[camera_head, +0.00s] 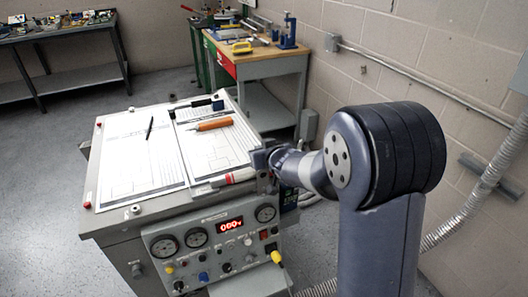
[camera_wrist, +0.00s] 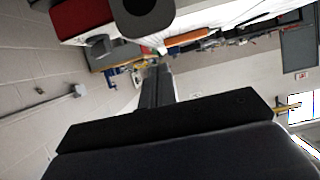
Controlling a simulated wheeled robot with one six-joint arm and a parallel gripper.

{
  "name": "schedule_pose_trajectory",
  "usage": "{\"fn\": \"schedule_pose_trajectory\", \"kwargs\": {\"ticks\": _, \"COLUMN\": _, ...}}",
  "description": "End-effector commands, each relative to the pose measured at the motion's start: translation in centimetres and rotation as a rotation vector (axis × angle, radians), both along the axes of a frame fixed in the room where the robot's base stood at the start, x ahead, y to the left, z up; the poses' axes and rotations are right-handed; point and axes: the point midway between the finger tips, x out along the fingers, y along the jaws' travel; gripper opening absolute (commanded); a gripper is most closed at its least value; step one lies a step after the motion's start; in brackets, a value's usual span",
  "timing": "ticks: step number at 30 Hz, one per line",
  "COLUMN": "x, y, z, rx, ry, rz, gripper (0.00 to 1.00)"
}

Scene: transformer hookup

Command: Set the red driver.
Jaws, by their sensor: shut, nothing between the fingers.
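An orange-red handled driver (camera_head: 214,124) lies on the right-hand printed sheet on top of the console; an orange handle also shows in the wrist view (camera_wrist: 188,38). The fingertips are small and partly hidden in the head view.
The console (camera_head: 225,235) has round gauges, a lit red display (camera_head: 230,225) and knobs on its front. A black pen (camera_head: 150,128) lies on the left sheet. Dark bars lie at the sheets' far edge. A workbench (camera_head: 262,68) stands behind, against the wall.

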Motion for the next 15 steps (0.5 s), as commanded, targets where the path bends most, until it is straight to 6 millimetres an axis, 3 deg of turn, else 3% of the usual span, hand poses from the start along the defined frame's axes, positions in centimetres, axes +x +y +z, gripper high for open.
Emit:
{"fn": "schedule_pose_trajectory", "kwargs": {"ticks": 1, "x": -0.7, "y": -0.1, "z": 0.9, "rx": 0.000, "ry": -0.001, "rz": 0.000, "gripper": 0.00}}
{"fn": "schedule_pose_trajectory", "kwargs": {"ticks": 9, "x": -5.3, "y": -2.1, "z": 2.8, "rx": 0.001, "ry": -0.003, "rz": -0.001, "gripper": 0.00}}
{"fn": "schedule_pose_trajectory", "kwargs": {"ticks": 15, "x": -7.6, "y": -3.1, "z": 3.7, "rx": 0.002, "ry": -0.003, "rz": -0.001, "gripper": 0.00}}
